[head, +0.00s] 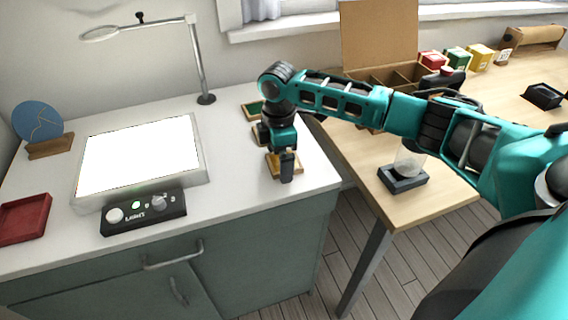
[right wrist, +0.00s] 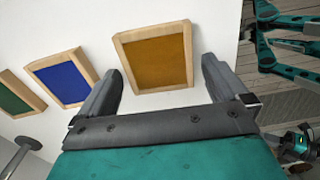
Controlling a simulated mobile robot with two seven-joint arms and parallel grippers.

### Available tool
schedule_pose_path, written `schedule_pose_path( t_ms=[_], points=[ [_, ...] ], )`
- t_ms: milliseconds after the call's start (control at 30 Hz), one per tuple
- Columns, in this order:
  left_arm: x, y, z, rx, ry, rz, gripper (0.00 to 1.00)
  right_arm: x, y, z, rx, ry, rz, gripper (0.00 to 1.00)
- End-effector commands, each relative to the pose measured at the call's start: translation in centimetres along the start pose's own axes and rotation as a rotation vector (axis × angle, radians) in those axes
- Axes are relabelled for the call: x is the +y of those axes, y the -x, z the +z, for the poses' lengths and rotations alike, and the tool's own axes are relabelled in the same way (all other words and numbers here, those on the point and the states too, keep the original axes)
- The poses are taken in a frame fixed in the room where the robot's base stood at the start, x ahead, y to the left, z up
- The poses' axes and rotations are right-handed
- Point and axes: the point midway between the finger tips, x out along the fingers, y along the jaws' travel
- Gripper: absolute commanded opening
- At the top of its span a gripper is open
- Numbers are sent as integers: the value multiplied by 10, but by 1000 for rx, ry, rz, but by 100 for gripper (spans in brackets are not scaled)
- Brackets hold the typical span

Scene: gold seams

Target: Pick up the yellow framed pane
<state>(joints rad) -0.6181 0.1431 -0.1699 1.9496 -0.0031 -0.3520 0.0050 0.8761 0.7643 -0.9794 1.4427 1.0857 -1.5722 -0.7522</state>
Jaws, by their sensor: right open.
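The yellow framed pane (right wrist: 156,61), amber in a light wood frame, lies flat on the white cabinet top. In the right wrist view it lies just beyond and between the two open fingers of my right gripper (right wrist: 163,80), which holds nothing. In the head view the gripper (head: 286,178) points down over the pane (head: 272,164) and hides part of it. A blue framed pane (right wrist: 63,81) and a green framed pane (right wrist: 14,97) lie in a row to its left in the wrist view.
A lit light panel (head: 140,155) with a control box (head: 143,212) stands left on the cabinet. A red tray (head: 24,218) and a round blue disc (head: 38,121) are farther left. A lamp post (head: 203,70) stands behind. A wooden table (head: 450,185) holds an open box (head: 378,40).

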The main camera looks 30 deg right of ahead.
Motion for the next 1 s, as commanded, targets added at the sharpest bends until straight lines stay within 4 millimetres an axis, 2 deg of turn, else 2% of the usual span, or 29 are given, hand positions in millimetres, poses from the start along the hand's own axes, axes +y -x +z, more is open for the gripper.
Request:
schedule_pose_path(
  t_ms=[167, 733, 1000],
  points=[
    [0, 0, -4, 7, 0, 1, 0, 0, 0, 0, 0, 1, 0, 100],
    [0, 1, 0, 1, 1, -1, 0, 0, 1, 0, 0, 0, 1, 45],
    [-1, 2, 0, 1, 1, -3, 0, 0, 3, 0, 1, 0, 2, 45]
  ],
)
